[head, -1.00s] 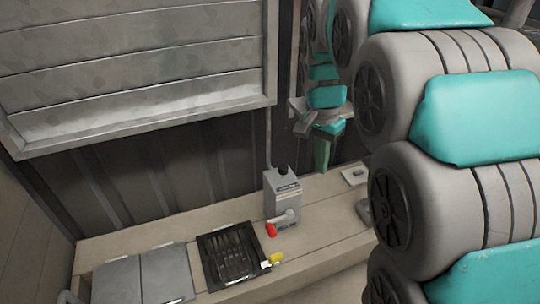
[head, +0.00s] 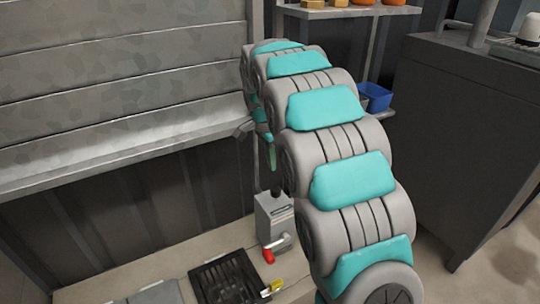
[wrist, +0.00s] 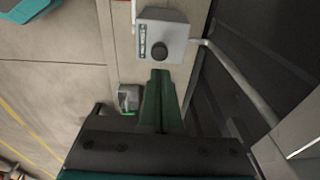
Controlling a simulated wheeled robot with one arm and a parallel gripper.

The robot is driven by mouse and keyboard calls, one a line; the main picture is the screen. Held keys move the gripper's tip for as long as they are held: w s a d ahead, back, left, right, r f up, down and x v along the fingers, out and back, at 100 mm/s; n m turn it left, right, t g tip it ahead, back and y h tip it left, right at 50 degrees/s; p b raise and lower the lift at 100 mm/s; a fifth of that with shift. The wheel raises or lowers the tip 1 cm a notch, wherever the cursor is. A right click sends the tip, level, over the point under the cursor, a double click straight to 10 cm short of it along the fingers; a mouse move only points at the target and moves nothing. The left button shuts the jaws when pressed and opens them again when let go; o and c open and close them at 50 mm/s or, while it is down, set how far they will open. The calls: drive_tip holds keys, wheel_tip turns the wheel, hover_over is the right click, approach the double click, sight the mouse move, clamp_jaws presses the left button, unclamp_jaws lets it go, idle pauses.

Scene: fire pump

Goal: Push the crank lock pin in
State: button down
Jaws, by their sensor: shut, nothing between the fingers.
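A grey box (head: 272,217) with a dark round knob on top stands by the wall. A crank with a red grip (head: 268,256) is on its front. In the wrist view the same box (wrist: 165,36) shows its dark knob (wrist: 159,50) and a small label. My gripper (wrist: 161,80) is shut and empty, its green fingers together and their tips pointing toward the box near the knob. In the head view my gripper (head: 271,155) shows as a green sliver above the box, partly hidden by my arm. I cannot pick out the lock pin for certain.
A black grate (head: 226,278) and a yellow piece (head: 276,285) lie left of and below the box. A ribbed metal panel (head: 110,110) hangs on the wall. A large dark cabinet (head: 455,130) and a blue bin (head: 376,97) are at right.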

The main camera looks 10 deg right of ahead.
sight(274, 191)
drive_tip(key=f, duration=0.6)
drive_tip(key=d+f, duration=0.1)
drive_tip(key=f, duration=0.2)
drive_tip(key=shift+w, duration=0.25)
drive_tip(key=shift+s+f+b, duration=0.1)
drive_tip(key=shift+f+b, duration=0.3)
drive_tip(key=shift+f, duration=1.35)
